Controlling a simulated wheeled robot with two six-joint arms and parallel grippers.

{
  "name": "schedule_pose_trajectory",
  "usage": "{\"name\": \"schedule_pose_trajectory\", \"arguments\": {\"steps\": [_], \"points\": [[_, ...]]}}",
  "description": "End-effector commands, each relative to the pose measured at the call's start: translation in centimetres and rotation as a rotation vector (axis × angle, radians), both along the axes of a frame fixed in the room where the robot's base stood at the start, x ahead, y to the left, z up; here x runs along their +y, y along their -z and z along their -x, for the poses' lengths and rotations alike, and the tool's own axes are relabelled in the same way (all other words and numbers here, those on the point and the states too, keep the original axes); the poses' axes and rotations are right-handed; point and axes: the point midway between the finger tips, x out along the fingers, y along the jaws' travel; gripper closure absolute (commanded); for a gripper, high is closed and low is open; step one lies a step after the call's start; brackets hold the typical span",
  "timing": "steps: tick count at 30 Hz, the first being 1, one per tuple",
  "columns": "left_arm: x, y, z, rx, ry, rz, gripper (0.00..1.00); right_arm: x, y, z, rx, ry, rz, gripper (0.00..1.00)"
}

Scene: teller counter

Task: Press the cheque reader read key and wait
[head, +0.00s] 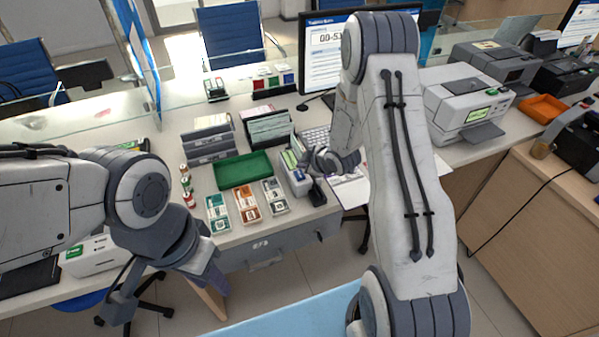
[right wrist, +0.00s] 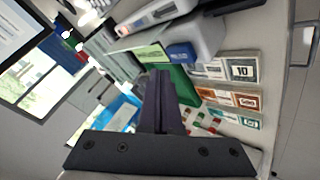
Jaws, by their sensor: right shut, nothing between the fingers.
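The cheque reader (head: 296,178) is a small light-grey machine on the counter, right of the green tray. The right wrist view shows its grey body (right wrist: 203,32), a lit green display (right wrist: 150,53) and a blue key (right wrist: 181,52). My right gripper (head: 308,160) is shut and empty, over or beside the reader. In the right wrist view its fingertips (right wrist: 160,72) appear just below the display and left of the blue key. I cannot tell whether they touch. My left gripper (head: 165,290) hangs low at the counter's front edge, away from the reader; its fingers are not clear.
A green tray (head: 243,171) and several note stacks (head: 247,204) lie left of the reader. Card files (head: 268,130) stand behind. A grey printer (head: 466,104) stands right of my right arm.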

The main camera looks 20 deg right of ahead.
Motion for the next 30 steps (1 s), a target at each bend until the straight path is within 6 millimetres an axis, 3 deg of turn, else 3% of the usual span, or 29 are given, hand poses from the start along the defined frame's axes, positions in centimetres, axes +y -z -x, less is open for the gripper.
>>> {"name": "schedule_pose_trajectory", "arguments": {"steps": [1, 10, 30], "points": [[0.0, -0.8, 0.0, 0.0, 0.0, 0.0, 0.63, 0.0, -1.0, 0.0, -0.001, 0.001, 0.0, 1.0], [0.0, -2.8, 0.0, 0.0, 0.0, 0.0, 0.63, 0.0, -3.7, 0.0, 0.001, 0.001, 0.0, 1.0], [0.0, -2.7, 0.0, 0.0, 0.0, 0.0, 0.63, 0.0, -3.7, 0.0, 0.0, 0.001, -0.001, 1.0]]}}
